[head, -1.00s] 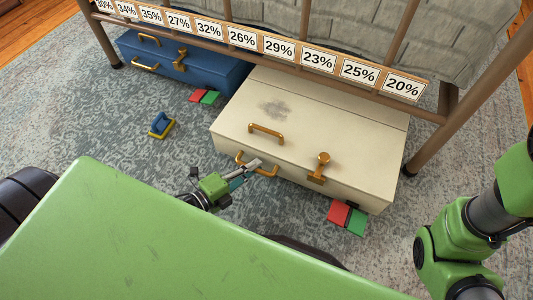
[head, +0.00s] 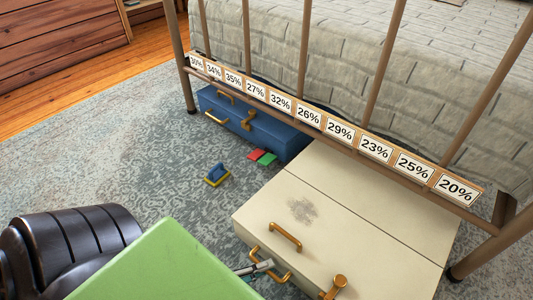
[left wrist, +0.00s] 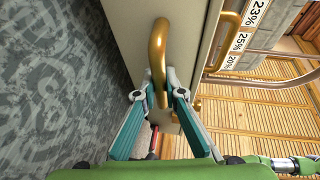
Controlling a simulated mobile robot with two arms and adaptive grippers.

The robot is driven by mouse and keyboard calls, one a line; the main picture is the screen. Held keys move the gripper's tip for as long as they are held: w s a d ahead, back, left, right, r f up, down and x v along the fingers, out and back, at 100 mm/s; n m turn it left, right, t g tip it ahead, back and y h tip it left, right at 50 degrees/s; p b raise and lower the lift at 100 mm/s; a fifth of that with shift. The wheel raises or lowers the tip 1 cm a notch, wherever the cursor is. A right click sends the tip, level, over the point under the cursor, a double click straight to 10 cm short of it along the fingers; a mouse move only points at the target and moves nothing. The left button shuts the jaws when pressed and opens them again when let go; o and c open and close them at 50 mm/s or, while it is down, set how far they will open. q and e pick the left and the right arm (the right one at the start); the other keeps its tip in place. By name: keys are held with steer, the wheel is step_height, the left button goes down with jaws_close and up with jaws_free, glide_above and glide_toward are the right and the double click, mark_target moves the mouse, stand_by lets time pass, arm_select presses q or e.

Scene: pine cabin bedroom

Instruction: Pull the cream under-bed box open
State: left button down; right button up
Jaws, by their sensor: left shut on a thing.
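The cream under-bed box (head: 370,190) lies on the rug, with a large part of its lid out in front of the bed rail and its rear end under the bed. It has a brass lid handle (head: 286,237), a brass latch (head: 334,287) and a brass front handle (head: 285,278). My left gripper (head: 263,267) is at the front handle. In the left wrist view, the teal fingers of my left gripper (left wrist: 157,82) close around the curved brass bar of the front handle (left wrist: 157,40). My right gripper is out of view.
A blue case (head: 262,132) is under the bed rail (head: 318,117), left of the box. Red and green tiles (head: 262,157) and a small blue and yellow object (head: 217,175) lie on the rug. A bed post (head: 490,250) stands right of the box. Rug at left is clear.

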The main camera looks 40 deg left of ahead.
arm_select(q)
steer(key=c, duration=2.4)
jaws_free()
steer(key=shift+o, duration=0.2)
steer(key=shift+s, duration=0.1)
steer(key=v, duration=1.2)
